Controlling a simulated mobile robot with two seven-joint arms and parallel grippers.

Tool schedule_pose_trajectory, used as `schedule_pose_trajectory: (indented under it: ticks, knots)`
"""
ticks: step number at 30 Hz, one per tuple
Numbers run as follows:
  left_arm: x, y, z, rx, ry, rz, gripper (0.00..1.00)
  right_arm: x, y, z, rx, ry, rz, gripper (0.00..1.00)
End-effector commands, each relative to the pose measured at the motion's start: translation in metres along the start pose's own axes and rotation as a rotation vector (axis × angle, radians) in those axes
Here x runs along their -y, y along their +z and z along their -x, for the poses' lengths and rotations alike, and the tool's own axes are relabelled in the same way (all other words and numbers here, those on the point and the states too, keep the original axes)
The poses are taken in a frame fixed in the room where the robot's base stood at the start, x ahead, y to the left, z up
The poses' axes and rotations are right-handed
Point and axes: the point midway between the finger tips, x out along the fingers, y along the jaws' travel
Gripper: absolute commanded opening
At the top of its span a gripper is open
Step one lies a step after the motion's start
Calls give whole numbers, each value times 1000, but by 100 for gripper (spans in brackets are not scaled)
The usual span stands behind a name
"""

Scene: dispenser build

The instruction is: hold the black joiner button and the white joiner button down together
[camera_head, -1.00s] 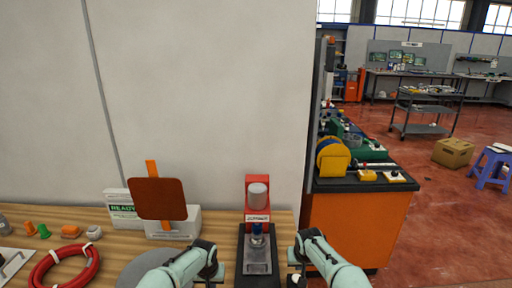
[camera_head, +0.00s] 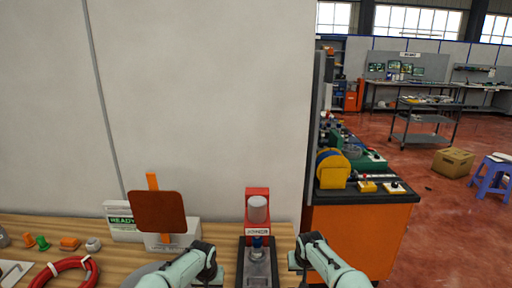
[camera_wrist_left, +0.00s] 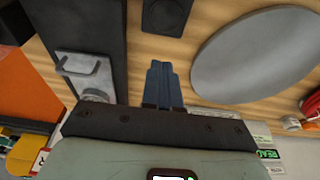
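The joiner (camera_head: 258,208), a red press with a grey cylinder and a dark base, stands on the wooden bench in the head view. A dark square pad with a round black button, the black joiner button (camera_wrist_left: 165,14), shows at the top of the left wrist view. My left gripper (camera_wrist_left: 163,85) has its blue fingers together with nothing between them, apart from that button in the picture. In the head view my left gripper is left of the joiner, its fingertips hidden. My right gripper (camera_head: 300,268) is right of the joiner, its fingertips hidden. I cannot make out the white joiner button.
A grey round disc (camera_wrist_left: 255,52) lies beside the black button. A brown panel on an orange post (camera_head: 158,212), a white box (camera_head: 120,222) and a red coil (camera_head: 62,276) are on the left. An orange cabinet (camera_head: 352,238) stands right of the bench. A wall closes the back.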

Motion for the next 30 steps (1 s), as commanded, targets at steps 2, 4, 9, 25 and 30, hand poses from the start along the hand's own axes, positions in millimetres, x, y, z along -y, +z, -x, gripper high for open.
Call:
schedule_pose_trajectory:
  ticks: [2, 4, 9, 25, 30]
  knots:
    - [0, -2, 7, -2, 0, 1, 0, 0, 0, 0, 0, 0, 0, 0]
    - [0, -3, 12, -2, 0, 1, 0, 0, 0, 0, 0, 0, 0, 0]
    - [0, -6, 25, -1, 1, 1, 0, 0, 1, -1, 1, 0, 0, 0]
    - [0, -12, 51, 0, 1, 0, 0, 0, 1, 0, 1, 0, 0, 0]
    - [0, -12, 51, 0, 0, 0, 0, 0, 1, 0, 1, 0, 0, 0]
